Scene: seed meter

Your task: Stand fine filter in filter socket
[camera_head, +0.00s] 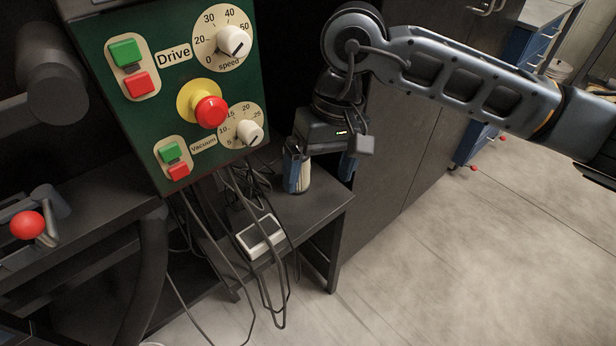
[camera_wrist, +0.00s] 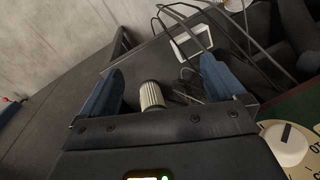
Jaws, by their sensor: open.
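A pale pleated cylinder (camera_wrist: 151,95), which looks like the fine filter, lies between the fingers in the wrist view, with clear gaps on both sides. My gripper (camera_wrist: 160,68) is open around it. In the head view my gripper (camera_head: 322,182) points down over the small dark table, its two blue fingers apart. Part of the pale filter (camera_head: 304,178) shows beside the left finger. The finger hides some of it, and the gripper body hides its near end in the wrist view. I cannot make out the filter socket in either view.
A green control panel (camera_head: 190,80) with buttons and dials stands close on the left. A dark cabinet wall (camera_head: 400,150) stands on the right.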

